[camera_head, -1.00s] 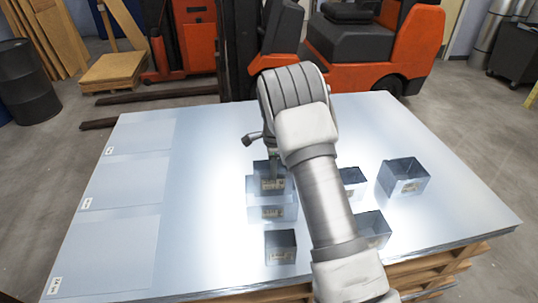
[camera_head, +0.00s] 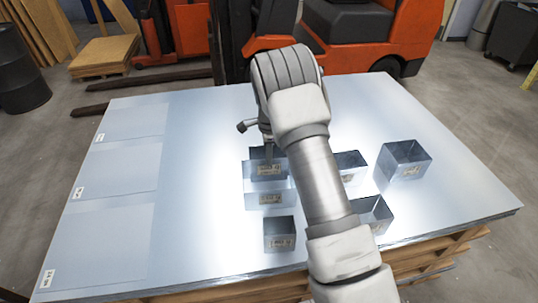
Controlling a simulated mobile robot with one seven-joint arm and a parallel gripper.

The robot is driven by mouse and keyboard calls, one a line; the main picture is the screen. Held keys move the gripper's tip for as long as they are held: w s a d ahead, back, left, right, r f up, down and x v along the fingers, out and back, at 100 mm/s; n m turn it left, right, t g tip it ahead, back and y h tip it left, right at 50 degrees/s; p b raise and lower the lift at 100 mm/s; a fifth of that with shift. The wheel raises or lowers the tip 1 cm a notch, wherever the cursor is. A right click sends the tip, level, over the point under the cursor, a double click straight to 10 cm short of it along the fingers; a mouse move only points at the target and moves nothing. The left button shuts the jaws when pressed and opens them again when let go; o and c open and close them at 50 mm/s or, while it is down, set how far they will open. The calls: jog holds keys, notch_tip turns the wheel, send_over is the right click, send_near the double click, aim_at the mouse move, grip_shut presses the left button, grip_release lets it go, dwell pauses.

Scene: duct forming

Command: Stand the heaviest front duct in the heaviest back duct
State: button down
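My gripper (camera_head: 267,152) points down at the rim of a small metal duct (camera_head: 259,172). Its fingertips are small and partly hidden by the duct, so whether they are shut on its wall is unclear. This duct overlaps the opening of a wider back duct (camera_head: 252,200) and its top shows above that rim. I cannot tell if it rests inside or hangs there. Other square ducts stand on the sheet: a front left one (camera_head: 271,245), a front right one (camera_head: 377,226) partly behind my arm, a back middle one (camera_head: 350,173) and a back right one (camera_head: 394,177). Their labels are unreadable.
The ducts stand on a shiny metal sheet (camera_head: 205,200) over a wooden pallet. Labelled rectangular areas (camera_head: 115,185) on the left are empty. An orange forklift (camera_head: 375,35) stands behind. My arm crosses the middle and hides part of the sheet.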

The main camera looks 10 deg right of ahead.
aim_at(269, 169)
jog(key=shift+f+b, duration=1.7)
jog(key=shift+f, duration=1.15)
jog(key=c, duration=1)
grip_release()
jog(key=shift+r+p, duration=1.85)
jog(key=shift+r, duration=1.65)
